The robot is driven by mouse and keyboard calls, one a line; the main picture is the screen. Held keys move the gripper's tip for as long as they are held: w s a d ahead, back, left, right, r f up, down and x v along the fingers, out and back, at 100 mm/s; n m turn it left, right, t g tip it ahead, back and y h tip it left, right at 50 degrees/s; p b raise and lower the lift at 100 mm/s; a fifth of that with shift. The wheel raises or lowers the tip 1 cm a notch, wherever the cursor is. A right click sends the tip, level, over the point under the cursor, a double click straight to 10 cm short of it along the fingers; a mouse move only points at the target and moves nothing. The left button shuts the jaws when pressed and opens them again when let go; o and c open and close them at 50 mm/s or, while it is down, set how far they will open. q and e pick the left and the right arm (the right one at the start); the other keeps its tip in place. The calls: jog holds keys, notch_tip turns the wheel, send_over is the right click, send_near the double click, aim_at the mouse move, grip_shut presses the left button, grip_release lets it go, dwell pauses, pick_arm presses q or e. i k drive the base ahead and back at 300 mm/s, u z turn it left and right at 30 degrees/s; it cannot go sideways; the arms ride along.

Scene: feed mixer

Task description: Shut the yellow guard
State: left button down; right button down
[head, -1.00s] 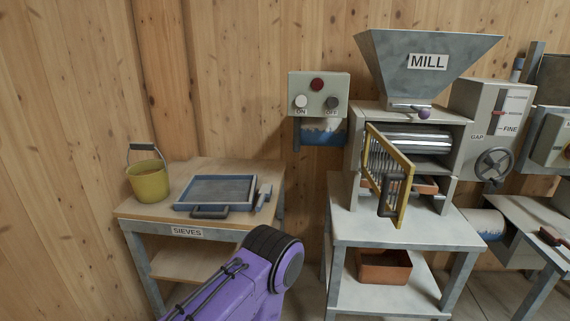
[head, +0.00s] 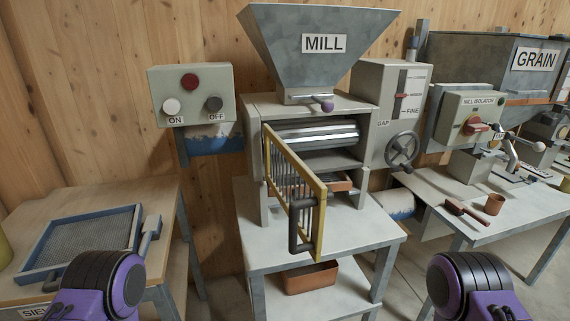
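The yellow guard (head: 309,183) is a barred, yellow-framed door on the front of the mill (head: 352,113). It stands open, swung out towards me from its left edge, with a dark handle (head: 294,226) on its outer face. The mill's rollers (head: 315,136) show behind it. Purple and black parts of my two arms show at the bottom left and bottom right, apart from the guard. Neither gripper is in view.
An ON/OFF switch box (head: 192,96) stands left of the mill. A table with a blue-framed sieve (head: 82,240) is at the left. A bench (head: 455,185) with a brush and a small pot is at the right. An orange-brown bin (head: 311,277) sits on the shelf below the mill.

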aim_at(312, 243)
jog(key=i, duration=0.35)
jog(key=k, duration=1.65)
jog(key=z, duration=0.35)
jog(key=i, duration=1.55)
jog(key=u, duration=0.85)
